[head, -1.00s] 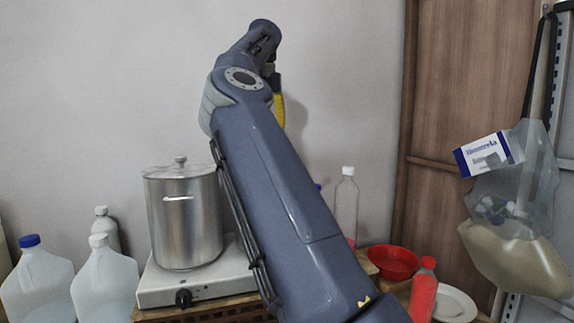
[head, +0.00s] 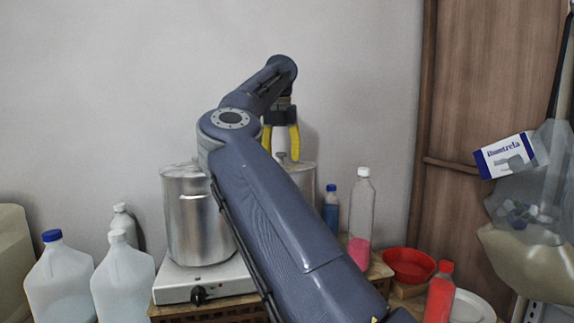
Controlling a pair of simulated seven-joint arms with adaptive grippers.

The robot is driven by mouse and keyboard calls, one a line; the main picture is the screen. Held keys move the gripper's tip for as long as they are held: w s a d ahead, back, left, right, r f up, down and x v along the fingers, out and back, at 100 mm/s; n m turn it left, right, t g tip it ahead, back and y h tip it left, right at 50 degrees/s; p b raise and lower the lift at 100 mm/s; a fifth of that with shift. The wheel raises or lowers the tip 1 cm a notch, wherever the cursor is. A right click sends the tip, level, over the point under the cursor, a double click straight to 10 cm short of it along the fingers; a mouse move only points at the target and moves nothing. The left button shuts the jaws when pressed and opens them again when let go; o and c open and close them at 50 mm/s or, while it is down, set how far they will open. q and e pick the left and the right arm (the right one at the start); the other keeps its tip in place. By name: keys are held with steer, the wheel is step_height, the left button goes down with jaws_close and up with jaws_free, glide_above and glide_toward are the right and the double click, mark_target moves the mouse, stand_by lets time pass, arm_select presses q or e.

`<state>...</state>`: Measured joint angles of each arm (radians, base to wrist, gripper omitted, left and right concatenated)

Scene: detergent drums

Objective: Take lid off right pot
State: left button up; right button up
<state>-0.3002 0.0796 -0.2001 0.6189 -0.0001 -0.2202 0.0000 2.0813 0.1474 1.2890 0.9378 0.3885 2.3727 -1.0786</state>
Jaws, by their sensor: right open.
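The right pot (head: 308,180) is a silver metal pot, mostly hidden behind my right arm. Its lid (head: 300,164) is on, and a small knob (head: 281,157) shows at the lid's top. My right gripper (head: 281,152) has yellow fingers that point down and are spread apart. Its fingertips are at the height of the knob, one on each side of it in the picture. I cannot tell whether they touch it. My left gripper is not in view.
Another silver pot (head: 190,220) stands on a white hot plate (head: 185,283) to the left. A blue-capped bottle (head: 331,210), a clear bottle with pink liquid (head: 358,215), a red bowl (head: 408,264) and a red bottle (head: 439,294) stand to the right. White jugs (head: 60,282) stand at far left.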

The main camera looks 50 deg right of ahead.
steer(key=shift+f, duration=0.15)
jaws_close()
stand_by(0.4)
